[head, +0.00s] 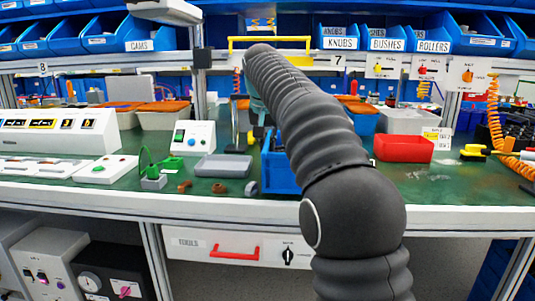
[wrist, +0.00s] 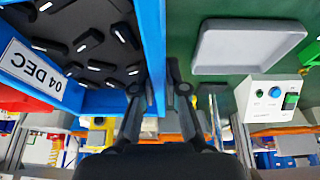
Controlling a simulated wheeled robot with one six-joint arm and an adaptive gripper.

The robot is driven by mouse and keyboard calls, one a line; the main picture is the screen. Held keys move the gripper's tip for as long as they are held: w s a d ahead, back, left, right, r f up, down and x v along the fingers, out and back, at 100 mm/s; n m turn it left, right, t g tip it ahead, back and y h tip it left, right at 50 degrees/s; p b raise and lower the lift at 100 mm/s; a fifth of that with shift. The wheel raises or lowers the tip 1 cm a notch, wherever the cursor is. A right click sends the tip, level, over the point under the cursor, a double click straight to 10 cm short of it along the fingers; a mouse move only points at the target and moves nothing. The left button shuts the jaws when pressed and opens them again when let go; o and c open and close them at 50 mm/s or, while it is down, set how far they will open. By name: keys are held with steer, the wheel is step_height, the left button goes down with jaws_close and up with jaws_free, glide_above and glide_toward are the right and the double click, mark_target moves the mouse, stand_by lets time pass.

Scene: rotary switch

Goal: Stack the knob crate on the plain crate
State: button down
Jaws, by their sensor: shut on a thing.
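The knob crate (wrist: 110,105) is blue, holds several black knobs with white marks, and bears a label that reads "04 DEC", upside down in the wrist view. My gripper (wrist: 160,88) is shut on its side wall. In the head view a blue crate (head: 280,175) shows partly behind my arm, near the bench's front edge; my arm hides the gripper and much of that crate. I cannot tell whether the crate touches the bench. I cannot pick out the plain crate with certainty.
A red bin (head: 403,148) stands on the green bench to the right. A grey tray (head: 224,166) and a white switch box (head: 193,137) stand left of the blue crate. Small brown parts (head: 219,188) lie near the front edge. The bench right of my arm has free room.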

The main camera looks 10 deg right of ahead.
steer(key=shift+f, duration=0.8)
steer(key=c, duration=1.2)
jaws_free()
